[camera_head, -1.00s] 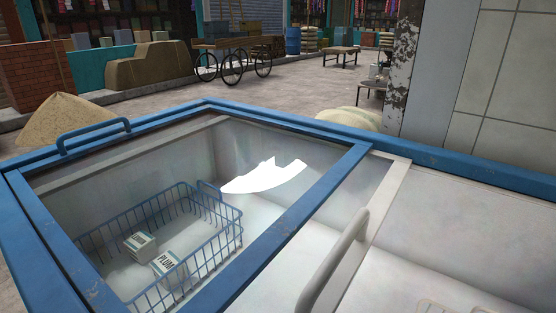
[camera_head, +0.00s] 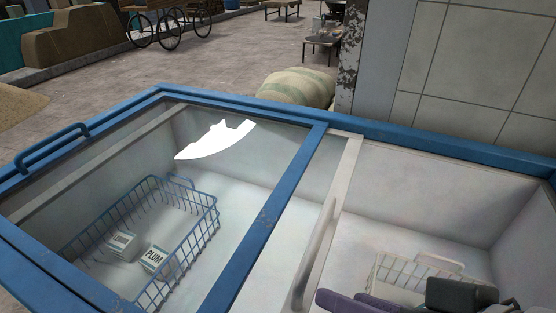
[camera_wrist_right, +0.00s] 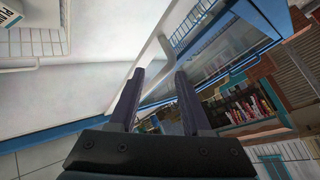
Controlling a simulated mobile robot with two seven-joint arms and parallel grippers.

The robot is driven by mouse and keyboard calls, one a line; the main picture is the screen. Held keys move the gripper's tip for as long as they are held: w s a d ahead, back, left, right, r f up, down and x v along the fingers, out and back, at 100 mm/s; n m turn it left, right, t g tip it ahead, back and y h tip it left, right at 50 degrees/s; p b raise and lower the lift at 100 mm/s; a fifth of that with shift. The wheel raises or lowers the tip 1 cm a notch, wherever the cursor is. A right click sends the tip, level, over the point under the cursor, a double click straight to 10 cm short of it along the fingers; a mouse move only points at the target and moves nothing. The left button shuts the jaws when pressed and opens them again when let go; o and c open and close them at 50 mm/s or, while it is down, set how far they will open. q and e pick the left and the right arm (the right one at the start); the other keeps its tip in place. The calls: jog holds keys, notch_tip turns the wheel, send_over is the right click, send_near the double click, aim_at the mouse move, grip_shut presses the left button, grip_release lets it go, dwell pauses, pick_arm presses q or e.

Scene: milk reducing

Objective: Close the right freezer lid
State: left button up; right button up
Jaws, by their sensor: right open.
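The right freezer lid has a white frame (camera_head: 345,165) and is slid left, overlapping the blue-framed left lid, so the right compartment is uncovered. Its pale upright handle (camera_head: 316,255) runs along the frame in the head view. The handle also shows in the wrist view (camera_wrist_right: 153,55), beyond my fingertips. My right gripper (camera_head: 335,300) is at the bottom right of the head view, over the open compartment, its purple fingers pointing left towards the handle. In the wrist view the gripper (camera_wrist_right: 155,75) is open, with a gap between its fingers; contact with the handle cannot be told. My left gripper is not in view.
The left lid has a blue handle (camera_head: 50,147). Beneath its glass is a blue wire basket (camera_head: 205,225) with two boxes, one marked PLUM (camera_head: 154,258). A white basket (camera_head: 385,268) is in the right compartment. A sack (camera_head: 297,88) and a pillar stand behind the freezer.

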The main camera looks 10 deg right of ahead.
aim_at(307, 239)
jog(key=w+f+m+t+b, duration=0.1)
jog(key=w+m+t+b, duration=0.1)
jog(key=w, duration=0.3)
jog(key=w+f+m+t+b, duration=0.2)
jog(key=w+m+t, duration=0.1)
jog(key=w+m, duration=0.2)
jog(key=w+f+m+t+h+b, duration=0.1)
jog(key=w+m+t+b, duration=0.1)
jog(key=w+m, duration=0.2)
jog(key=shift+w+a+f+t, duration=0.1)
jog(key=shift+w+f+t, duration=0.2)
jog(key=shift+w, duration=0.15)
grip_shut()
dwell(1.0)
